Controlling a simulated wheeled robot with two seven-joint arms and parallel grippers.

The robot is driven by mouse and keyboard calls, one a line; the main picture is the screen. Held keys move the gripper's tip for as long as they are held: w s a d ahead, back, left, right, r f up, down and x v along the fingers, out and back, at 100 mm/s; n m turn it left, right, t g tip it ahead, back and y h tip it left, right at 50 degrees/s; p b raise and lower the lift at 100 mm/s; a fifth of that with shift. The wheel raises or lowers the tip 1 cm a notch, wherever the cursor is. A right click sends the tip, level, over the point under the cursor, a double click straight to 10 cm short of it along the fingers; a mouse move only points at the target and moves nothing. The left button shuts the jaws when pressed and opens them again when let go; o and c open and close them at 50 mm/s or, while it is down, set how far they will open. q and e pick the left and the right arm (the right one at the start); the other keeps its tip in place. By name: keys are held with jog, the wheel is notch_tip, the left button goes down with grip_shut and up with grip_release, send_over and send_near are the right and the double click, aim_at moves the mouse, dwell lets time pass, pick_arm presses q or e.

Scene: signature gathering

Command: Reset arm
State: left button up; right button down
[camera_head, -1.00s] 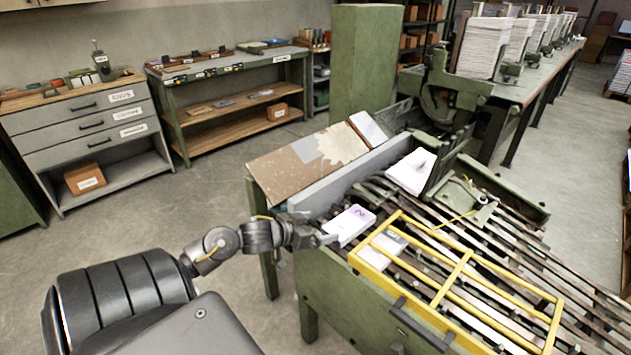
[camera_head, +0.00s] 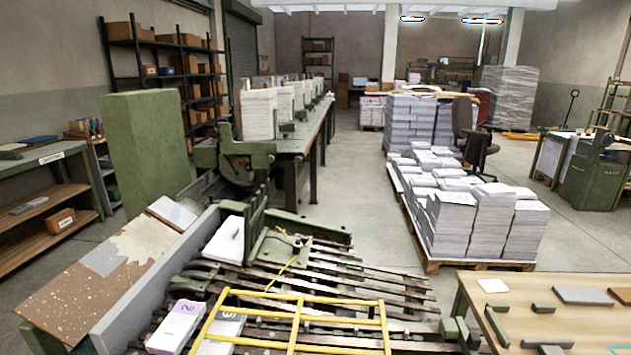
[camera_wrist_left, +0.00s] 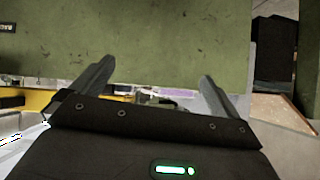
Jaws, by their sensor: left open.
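My left gripper (camera_wrist_left: 155,80) shows in the left wrist view with its two fingers spread apart and nothing between them. A green metal panel (camera_wrist_left: 150,45) fills the view beyond the fingers. Neither arm shows in the head view now. In the head view a purple-and-white booklet stack marked 2 (camera_head: 178,325) lies on the slatted machine bed at the lower left. A grey-and-white stack (camera_head: 222,330) lies to its right, partly behind the yellow guard frame (camera_head: 297,322). A white stack (camera_head: 226,241) lies farther back.
A tilted board (camera_head: 85,285) and a grey rail (camera_head: 150,275) flank the machine's left side. A pallet of paper stacks (camera_head: 468,222) stands at the right. A wooden table (camera_head: 560,310) is at the lower right. Clear floor (camera_head: 365,210) lies between.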

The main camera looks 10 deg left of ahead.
pick_arm(q)
jog(key=s+d+f+m+g+h, duration=0.15)
jog(key=s+d+g, duration=0.25)
jog(key=s+d, duration=0.4)
jog(key=s+d+f+g+y, duration=0.1)
jog(key=s+d+f+g, duration=0.2)
jog(key=s+d, duration=0.5)
notch_tip(320, 180, down, 24)
jog(key=s+a+g+p, duration=0.1)
jog(key=s+g+p, duration=0.1)
jog(key=s, duration=0.1)
jog(key=s+a+f+p, duration=0.1)
jog(key=s+a+f, duration=0.3)
jog(key=s+f, duration=0.9)
jog(key=s, duration=0.2)
jog(key=shift+s+f+m+g+p, duration=0.3)
jog(key=shift+f+m, duration=0.05)
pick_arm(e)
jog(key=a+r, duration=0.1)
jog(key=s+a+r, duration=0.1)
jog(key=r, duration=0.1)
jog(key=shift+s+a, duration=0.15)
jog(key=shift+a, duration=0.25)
